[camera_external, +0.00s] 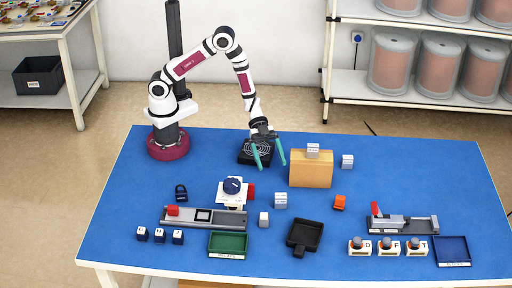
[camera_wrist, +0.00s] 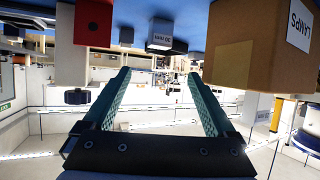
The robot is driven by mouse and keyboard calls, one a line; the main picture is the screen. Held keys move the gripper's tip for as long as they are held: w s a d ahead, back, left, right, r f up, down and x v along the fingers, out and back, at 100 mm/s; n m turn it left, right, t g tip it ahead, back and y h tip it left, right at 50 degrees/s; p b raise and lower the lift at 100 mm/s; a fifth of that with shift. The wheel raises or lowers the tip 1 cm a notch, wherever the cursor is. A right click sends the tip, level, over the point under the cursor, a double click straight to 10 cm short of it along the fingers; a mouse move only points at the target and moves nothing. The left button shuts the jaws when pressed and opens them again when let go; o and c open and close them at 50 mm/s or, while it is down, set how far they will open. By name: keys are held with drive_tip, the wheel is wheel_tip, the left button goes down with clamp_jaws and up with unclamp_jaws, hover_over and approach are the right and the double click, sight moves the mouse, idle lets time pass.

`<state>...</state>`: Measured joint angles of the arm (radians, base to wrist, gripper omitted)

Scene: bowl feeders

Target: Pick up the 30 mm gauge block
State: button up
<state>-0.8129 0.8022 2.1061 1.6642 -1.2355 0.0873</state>
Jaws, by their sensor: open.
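Several pale grey gauge blocks show in the external view. One (camera_external: 280,200) stands on the blue table in front of the cardboard box, a smaller one (camera_external: 264,219) stands nearer the front, one (camera_external: 313,150) sits on the box, and one (camera_external: 347,161) stands right of it. Their labels are too small to read there. In the wrist view a labelled grey block (camera_wrist: 160,35) appears upside down beyond the fingertips; its label seems to read 30 mm, but is small. My gripper (camera_external: 270,166) is open and empty above the table, behind and above the middle block. Its teal fingers also show in the wrist view (camera_wrist: 159,73).
The cardboard box (camera_external: 310,174) is right of my gripper; its LAMPS label shows in the wrist view. A black grilled unit (camera_external: 250,157) is behind the fingers.

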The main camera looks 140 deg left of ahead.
sight(283, 202)
drive_tip(key=x, duration=1.1)
drive_tip(key=f+x, duration=0.1)
drive_tip(key=x, duration=0.4)
drive_tip(key=shift+f, duration=0.2)
clamp_jaws()
